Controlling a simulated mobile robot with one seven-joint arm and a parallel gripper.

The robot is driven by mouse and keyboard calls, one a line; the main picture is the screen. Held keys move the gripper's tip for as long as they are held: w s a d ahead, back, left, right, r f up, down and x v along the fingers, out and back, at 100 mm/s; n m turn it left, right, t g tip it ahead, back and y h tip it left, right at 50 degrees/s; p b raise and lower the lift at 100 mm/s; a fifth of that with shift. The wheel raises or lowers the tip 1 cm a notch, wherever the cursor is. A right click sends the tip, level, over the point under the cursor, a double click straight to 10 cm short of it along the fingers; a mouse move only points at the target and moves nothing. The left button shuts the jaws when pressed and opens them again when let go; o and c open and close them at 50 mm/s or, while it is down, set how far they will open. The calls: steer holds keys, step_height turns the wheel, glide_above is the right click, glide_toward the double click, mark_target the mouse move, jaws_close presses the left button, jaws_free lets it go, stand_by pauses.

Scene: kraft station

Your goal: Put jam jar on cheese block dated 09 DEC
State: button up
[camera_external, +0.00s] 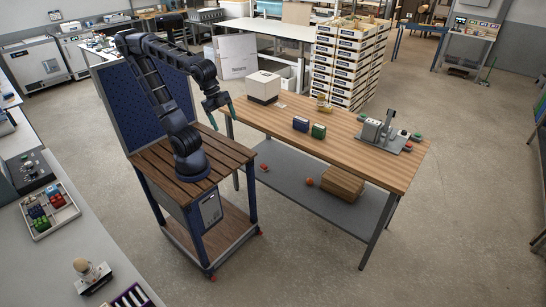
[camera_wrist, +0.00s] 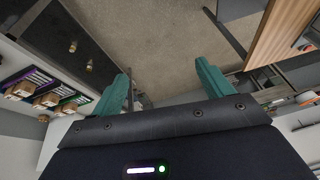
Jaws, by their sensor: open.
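My gripper (camera_external: 225,104) hangs near the left end of the wooden table, apart from everything on it. In the wrist view its two green fingers (camera_wrist: 163,84) are spread wide with nothing between them. A blue block (camera_external: 301,124) and a green block (camera_external: 318,131) stand side by side on the table; they may be the cheese blocks, but no date can be read. A small yellowish item (camera_external: 323,103) sits behind them, too small to identify. I cannot pick out the jam jar for sure. The wrist view shows neither block.
A white box (camera_external: 263,87) stands at the table's left end. A grey device (camera_external: 378,131) stands at the right end with small coloured items around it. The wooden tabletop (camera_external: 345,150) is bare in front.

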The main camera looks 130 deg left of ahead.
steer(key=s+d+f+n, duration=0.1)
steer(key=s+d+f, duration=0.2)
steer(key=s+f, duration=0.2)
steer(key=shift+s+f+h, duration=0.15)
steer(key=shift+s+h, duration=0.15)
steer(key=shift+s, duration=0.3)
steer(key=shift+w, duration=0.1)
steer(key=shift+c, duration=0.2)
stand_by(1.5)
